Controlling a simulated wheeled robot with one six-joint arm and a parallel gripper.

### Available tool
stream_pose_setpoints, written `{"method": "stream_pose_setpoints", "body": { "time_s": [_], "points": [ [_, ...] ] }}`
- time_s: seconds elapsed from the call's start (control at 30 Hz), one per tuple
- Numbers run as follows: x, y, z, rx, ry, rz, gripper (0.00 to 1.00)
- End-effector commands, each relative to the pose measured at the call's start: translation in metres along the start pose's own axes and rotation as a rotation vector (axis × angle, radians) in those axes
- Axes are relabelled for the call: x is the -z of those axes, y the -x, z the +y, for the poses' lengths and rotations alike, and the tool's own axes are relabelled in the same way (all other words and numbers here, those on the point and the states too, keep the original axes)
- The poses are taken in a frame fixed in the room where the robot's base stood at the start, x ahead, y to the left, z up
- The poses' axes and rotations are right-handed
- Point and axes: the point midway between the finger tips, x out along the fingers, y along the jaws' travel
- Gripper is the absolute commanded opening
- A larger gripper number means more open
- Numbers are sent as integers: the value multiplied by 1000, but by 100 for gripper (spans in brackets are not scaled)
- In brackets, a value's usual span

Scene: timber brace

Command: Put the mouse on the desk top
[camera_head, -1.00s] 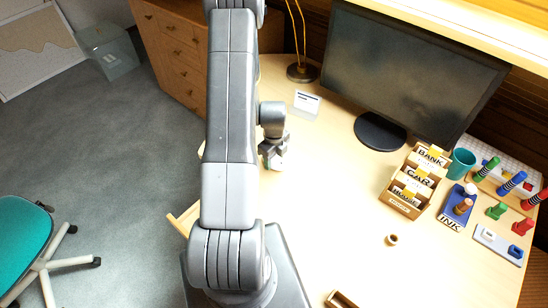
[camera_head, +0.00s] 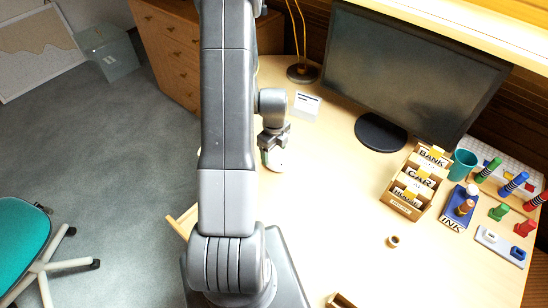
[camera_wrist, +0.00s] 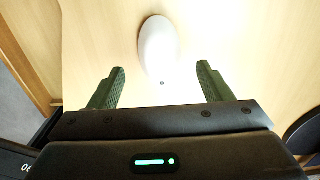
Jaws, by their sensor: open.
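The white mouse (camera_wrist: 158,48) lies on the light wooden desk top (camera_wrist: 240,40), beyond my fingertips in the wrist view. In the head view the mouse (camera_head: 276,161) shows partly, just below my gripper (camera_head: 271,147). In the wrist view my gripper (camera_wrist: 160,80) is open, with its two green-padded fingers spread apart and nothing held between them. The mouse stands apart from both fingers, roughly centred between them. My arm hides part of the desk's left side in the head view.
A monitor (camera_head: 410,75) stands at the back. Card boxes (camera_head: 416,180), a teal cup (camera_head: 462,163), ink stamps and a small wooden ring (camera_head: 393,241) are on the right. The desk's middle is clear.

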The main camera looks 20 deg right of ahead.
Motion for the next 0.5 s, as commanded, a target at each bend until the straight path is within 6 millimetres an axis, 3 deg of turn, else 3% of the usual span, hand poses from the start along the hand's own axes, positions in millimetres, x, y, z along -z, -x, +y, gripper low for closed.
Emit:
{"method": "stream_pose_setpoints", "body": {
  "time_s": [0.3, 0.5],
  "points": [
    [0, 48, 0, 3, 0, -2, 72],
    [0, 68, 0, 2, 0, -1, 72]
  ]
}}
